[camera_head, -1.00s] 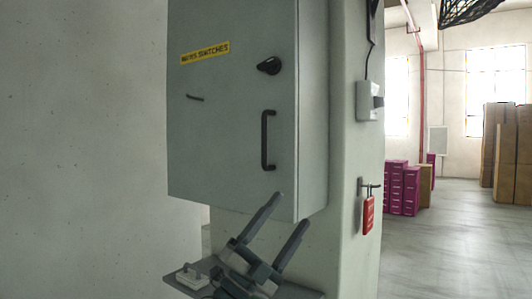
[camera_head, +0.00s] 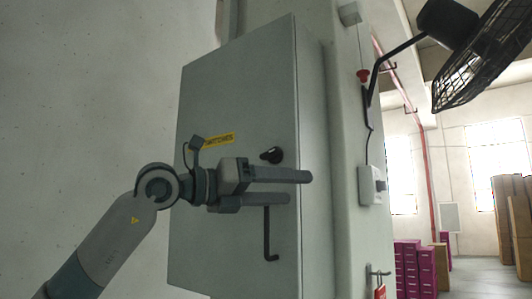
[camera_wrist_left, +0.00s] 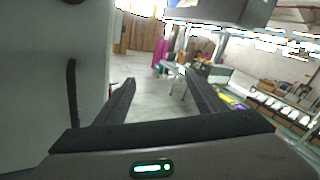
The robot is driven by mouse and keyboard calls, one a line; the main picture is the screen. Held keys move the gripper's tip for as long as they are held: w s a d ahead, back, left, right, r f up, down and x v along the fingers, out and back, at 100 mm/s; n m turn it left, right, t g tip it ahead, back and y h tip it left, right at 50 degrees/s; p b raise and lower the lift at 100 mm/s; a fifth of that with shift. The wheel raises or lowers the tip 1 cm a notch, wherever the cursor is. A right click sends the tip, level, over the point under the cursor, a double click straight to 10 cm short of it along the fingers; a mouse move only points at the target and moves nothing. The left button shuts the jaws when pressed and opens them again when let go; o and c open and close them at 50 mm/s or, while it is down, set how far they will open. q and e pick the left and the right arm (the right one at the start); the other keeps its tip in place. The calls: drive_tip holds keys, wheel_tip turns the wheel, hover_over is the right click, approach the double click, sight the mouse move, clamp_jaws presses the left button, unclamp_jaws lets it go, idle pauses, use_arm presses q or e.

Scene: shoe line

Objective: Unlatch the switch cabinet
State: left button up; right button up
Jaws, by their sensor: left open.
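The grey switch cabinet (camera_head: 232,90) hangs on the pillar, its door shut, with a yellow label (camera_head: 221,141) partly hidden by my arm. A black rotary latch knob (camera_head: 271,155) sits on the door, just above my left gripper's upper finger. The black bar handle (camera_head: 267,235) is below it, its top hidden behind the gripper. My left gripper (camera_head: 298,187) is open and empty, its fingers pointing right across the door front. In the left wrist view the handle (camera_wrist_left: 72,95) is left of the fingers (camera_wrist_left: 160,78), apart from them; the knob (camera_wrist_left: 75,2) is cut off above.
A black fan (camera_head: 478,62) on a bracket juts out at upper right. A switch box (camera_head: 371,185) and a red button (camera_head: 363,75) are on the pillar. A red padlock (camera_head: 380,291) hangs low. Purple boxes (camera_head: 408,268) stand behind at right, with open floor nearby.

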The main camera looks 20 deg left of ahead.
sight(277, 159)
use_arm(q)
drive_tip(key=s+a+r+n+t+y, duration=0.2)
drive_tip(key=a+r+y, duration=0.1)
drive_tip(key=a+r, duration=0.2)
drive_tip(key=s+a+r+n+t+y, duration=0.2)
drive_tip(key=a+r, duration=0.4)
drive_tip(key=a, duration=0.3)
drive_tip(key=t+y, duration=0.1)
drive_tip(key=y, duration=0.1)
drive_tip(key=shift+y, duration=0.3)
use_arm(e)
drive_tip(key=f, duration=0.1)
drive_tip(key=s+f, duration=0.1)
drive_tip(key=f, duration=0.1)
drive_tip(key=shift+d, duration=0.2)
use_arm(q)
drive_tip(key=shift+d, duration=0.15)
